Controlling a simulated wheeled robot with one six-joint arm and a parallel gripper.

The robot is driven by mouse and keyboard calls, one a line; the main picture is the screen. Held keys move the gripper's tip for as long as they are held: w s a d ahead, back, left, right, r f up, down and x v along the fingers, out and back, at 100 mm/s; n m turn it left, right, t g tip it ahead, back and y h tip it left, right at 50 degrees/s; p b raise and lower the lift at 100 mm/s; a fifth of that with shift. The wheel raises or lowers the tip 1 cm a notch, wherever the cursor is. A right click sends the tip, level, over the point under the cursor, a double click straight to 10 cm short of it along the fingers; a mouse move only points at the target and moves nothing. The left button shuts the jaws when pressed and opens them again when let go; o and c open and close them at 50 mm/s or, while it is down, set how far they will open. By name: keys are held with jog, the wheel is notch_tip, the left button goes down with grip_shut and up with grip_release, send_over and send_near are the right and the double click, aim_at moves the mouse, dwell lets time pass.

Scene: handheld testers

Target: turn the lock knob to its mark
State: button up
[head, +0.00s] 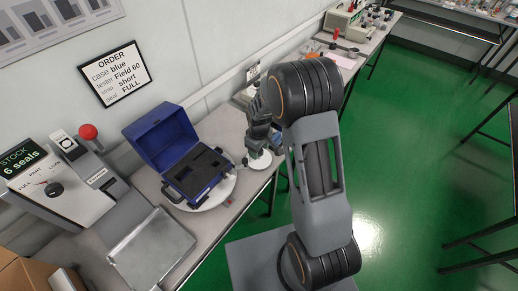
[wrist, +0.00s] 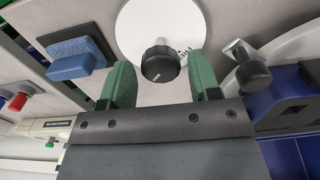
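A black ribbed knob (wrist: 160,64) with a white pointer line stands on a round white plate (wrist: 140,22) in the wrist view. Small dark lettering shows on the plate to the knob's right, partly hidden and not readable. My gripper (wrist: 161,70) is open, its two green fingers on either side of the knob with a gap at each side. In the head view my gripper (head: 260,134) is above the white plate (head: 259,161), right of the open blue case; the knob is hidden there.
The open blue case (head: 165,137) stands on a white round base (head: 225,188). A second black knob on a metal stem (wrist: 252,75) is close right of my fingers. A blue brush-like block (wrist: 76,62) lies left. A seal dispenser (head: 70,190) and a metal tray (head: 152,250) are further left.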

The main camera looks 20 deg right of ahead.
jog(key=shift+o, duration=0.6)
notch_tip(320, 180, up, 14)
jog(key=shift+f, duration=0.15)
dwell(0.6)
jog(key=s+r+m+t, duration=0.1)
jog(key=s+r+m, duration=0.2)
jog(key=s, duration=0.5)
jog(key=s+r+m+t, duration=0.2)
jog(key=s+r+m, duration=0.2)
jog(key=s, duration=0.5)
jog(key=shift+s+d+t, duration=0.15)
jog(key=shift+s+t, duration=0.15)
